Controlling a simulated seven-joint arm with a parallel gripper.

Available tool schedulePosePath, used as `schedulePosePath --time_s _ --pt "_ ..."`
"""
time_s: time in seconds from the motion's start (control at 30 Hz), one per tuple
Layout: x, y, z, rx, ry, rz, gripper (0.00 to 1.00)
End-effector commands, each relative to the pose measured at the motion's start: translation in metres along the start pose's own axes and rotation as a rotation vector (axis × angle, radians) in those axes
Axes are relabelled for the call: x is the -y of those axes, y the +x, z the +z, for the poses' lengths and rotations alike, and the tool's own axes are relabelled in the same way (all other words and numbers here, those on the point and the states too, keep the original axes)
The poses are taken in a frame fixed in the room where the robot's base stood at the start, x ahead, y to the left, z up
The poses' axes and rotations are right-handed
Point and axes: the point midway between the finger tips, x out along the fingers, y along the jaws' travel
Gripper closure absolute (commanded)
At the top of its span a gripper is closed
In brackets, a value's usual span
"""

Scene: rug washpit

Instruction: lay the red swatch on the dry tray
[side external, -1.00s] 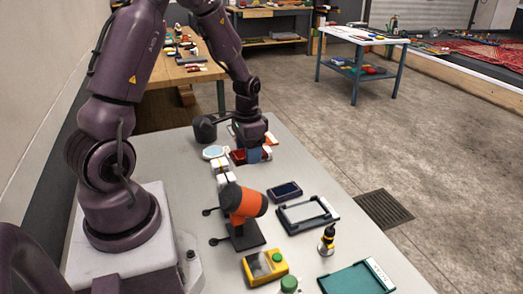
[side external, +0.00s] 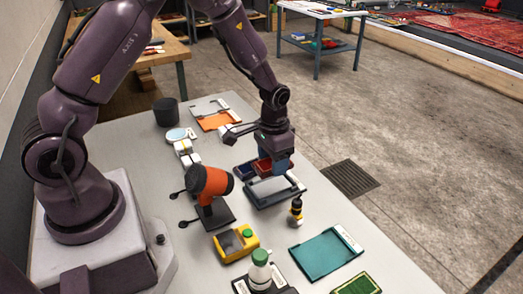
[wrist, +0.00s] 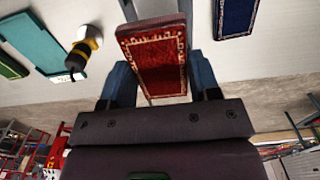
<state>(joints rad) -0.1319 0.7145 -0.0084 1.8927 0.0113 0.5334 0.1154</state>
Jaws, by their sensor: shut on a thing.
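The red swatch (wrist: 153,64), with a pale patterned border, is between the blue fingers of my gripper (wrist: 160,85) in the wrist view. In the side view the red swatch (side external: 263,166) shows beside my gripper (side external: 270,168), above the table. My gripper is shut on it, over the back edge of a grey tray with a dark frame (side external: 270,200). A teal tray (side external: 322,255) lies nearer the camera, and an orange-floored tray (side external: 226,104) lies at the back. I cannot read which tray is the dry one.
A dark blue swatch (side external: 243,171) lies close left of the grey tray. An orange device on a stand (side external: 208,181), a yellow device (side external: 236,243), a small black-and-yellow bottle (side external: 296,212) and a green-capped bottle (side external: 260,268) stand around. A green swatch (side external: 358,284) lies in front.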

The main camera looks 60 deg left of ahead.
Motion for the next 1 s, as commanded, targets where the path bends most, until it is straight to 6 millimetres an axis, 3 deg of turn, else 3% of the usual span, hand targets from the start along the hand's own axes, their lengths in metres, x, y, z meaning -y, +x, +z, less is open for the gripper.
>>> schedulePosePath --time_s 0.5,1.0 --pt "0.001 0.044 0.001 0.001 0.001 0.000 0.67" --pt "0.001 0.050 0.001 0.000 0.001 0.000 0.67"
